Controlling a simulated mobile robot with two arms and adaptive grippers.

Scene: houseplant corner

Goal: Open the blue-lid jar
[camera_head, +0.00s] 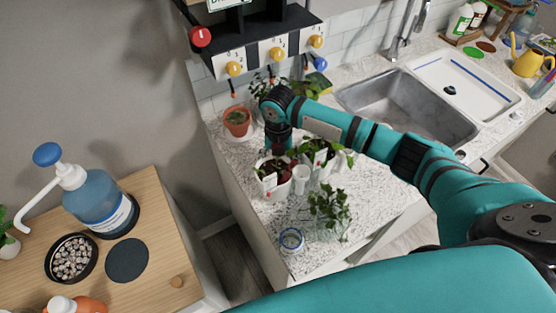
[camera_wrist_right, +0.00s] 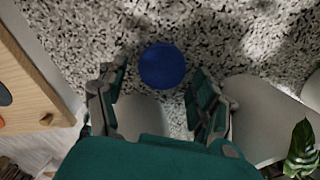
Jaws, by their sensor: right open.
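A round blue lid (camera_wrist_right: 162,65) shows from above in the right wrist view, against the speckled counter. The jar body under it cannot be made out. My right gripper (camera_wrist_right: 158,78) is open, with one finger on each side of the lid and visible gaps between. In the head view my right arm reaches across the counter and its wrist points down behind the potted plants. Its fingertips and the blue lid are hidden there. A small clear container with a blue rim (camera_head: 291,240) stands near the counter's front edge. My left gripper is out of view.
A white pot with a reddish plant (camera_head: 273,181), a white cup (camera_head: 301,178) and leafy plants (camera_head: 330,205) crowd the front of my right wrist. A terracotta pot (camera_head: 237,122) stands to its left. A dark shelf (camera_head: 265,40) with knobs hangs above; the sink (camera_head: 405,105) is right.

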